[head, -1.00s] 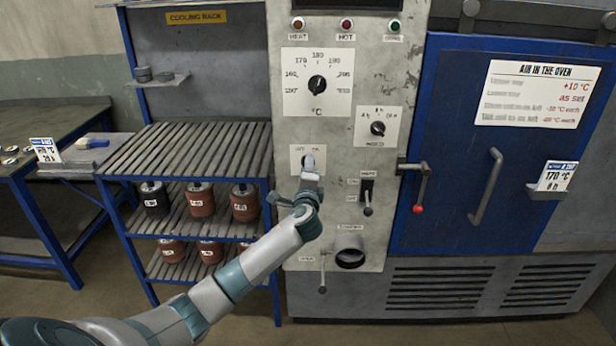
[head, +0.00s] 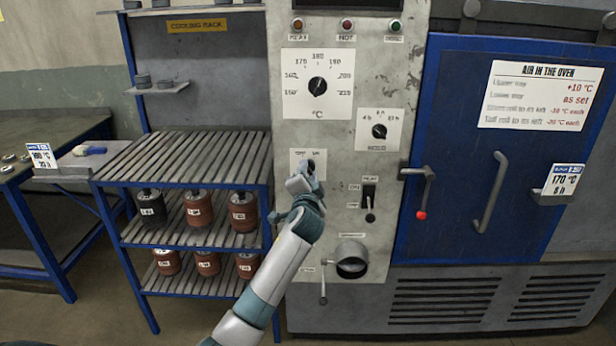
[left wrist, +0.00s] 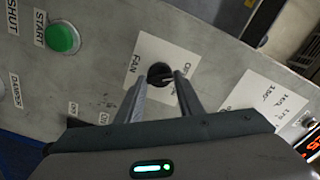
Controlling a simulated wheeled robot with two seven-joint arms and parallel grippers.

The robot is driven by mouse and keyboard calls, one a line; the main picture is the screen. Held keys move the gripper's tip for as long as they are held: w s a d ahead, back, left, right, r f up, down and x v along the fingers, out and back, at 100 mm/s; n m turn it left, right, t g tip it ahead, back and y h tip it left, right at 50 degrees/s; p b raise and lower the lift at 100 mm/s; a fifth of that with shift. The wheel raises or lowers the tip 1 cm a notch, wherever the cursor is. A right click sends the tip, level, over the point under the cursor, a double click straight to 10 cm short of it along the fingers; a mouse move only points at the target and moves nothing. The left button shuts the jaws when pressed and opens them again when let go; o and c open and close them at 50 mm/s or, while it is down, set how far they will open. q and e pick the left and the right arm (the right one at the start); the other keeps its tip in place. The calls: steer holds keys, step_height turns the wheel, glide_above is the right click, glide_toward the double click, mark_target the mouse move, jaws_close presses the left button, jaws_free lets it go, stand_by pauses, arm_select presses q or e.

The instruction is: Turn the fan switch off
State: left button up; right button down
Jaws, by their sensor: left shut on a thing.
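The fan switch (left wrist: 160,73) is a small black round knob on a white plate marked FAN, with what reads as OFF beside it, in the left wrist view. In the head view the knob (head: 311,160) sits low on the grey control panel, partly covered by my gripper. My left gripper (head: 308,170) is at the knob. In the left wrist view its two fingers (left wrist: 161,80) stand on either side of the knob, shut on it. The exact direction of the knob's pale pointer is hard to tell. My right gripper is in neither view.
The panel (head: 285,240) also bears a temperature dial (head: 318,86), an hours dial (head: 379,131), a lever switch (head: 369,203) and a round port (head: 351,262). The blue oven door (head: 450,150) is at right, the cooling rack (head: 180,160) at left. A green START button (left wrist: 62,38) shows nearby.

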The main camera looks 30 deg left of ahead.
arm_select(q)
steer(key=shift+f, duration=0.15)
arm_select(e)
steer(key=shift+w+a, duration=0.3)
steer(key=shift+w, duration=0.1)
arm_select(q)
steer(key=o, duration=1.1)
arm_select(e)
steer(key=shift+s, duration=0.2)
arm_select(q)
steer(key=shift+s+d, duration=0.1)
steer(key=shift+s, duration=0.05)
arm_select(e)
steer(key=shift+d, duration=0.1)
arm_select(q)
steer(key=b+v, duration=0.3)
steer(key=v, duration=1.4)
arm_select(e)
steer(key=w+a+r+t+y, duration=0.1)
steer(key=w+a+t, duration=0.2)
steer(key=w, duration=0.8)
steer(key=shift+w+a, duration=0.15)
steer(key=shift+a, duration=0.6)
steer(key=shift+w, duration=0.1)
